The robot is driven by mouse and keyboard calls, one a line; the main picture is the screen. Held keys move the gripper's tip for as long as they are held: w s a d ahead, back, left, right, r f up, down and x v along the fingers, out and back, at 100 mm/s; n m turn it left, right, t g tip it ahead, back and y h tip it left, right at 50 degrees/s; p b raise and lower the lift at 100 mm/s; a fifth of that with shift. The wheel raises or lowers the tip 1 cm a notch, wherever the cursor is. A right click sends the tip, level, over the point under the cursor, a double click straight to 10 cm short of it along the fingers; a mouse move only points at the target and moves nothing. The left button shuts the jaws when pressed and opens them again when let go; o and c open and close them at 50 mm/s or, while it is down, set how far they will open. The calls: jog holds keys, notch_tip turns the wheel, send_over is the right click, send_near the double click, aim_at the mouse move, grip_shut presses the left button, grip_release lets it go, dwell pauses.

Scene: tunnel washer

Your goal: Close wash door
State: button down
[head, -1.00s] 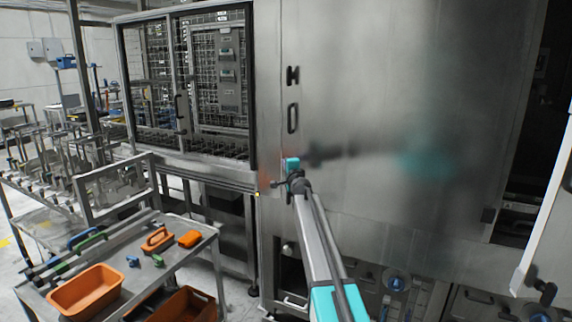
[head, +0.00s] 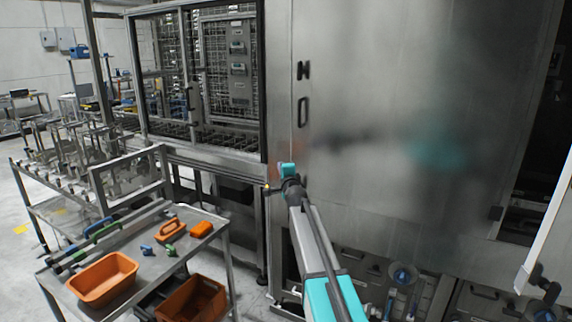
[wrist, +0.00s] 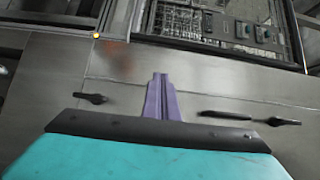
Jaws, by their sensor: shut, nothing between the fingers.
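A large stainless steel panel (head: 400,120), which looks like the wash door, fills the middle of the head view. A black D-shaped handle (head: 303,112) and a smaller black fitting (head: 303,70) sit near its left edge. A dark gap (head: 545,150) shows beyond its right side. My gripper (head: 287,172) is in front of the steel near the panel's lower left edge, below the handle. In the wrist view its purple fingers (wrist: 160,92) are together and empty, with black fittings on the steel at both sides. I cannot tell whether the fingertips touch the steel.
A glazed cabinet (head: 262,90) with wire racks stands left of the panel. A metal cart (head: 215,232) with an orange bin (head: 104,280) and tools is at the lower left. A pale panel edge (head: 548,235) with dark fittings stands at the far right. Some floor is clear at left.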

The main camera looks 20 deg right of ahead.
jog(key=shift+s+a, duration=0.6)
jog(key=shift+a, duration=0.1)
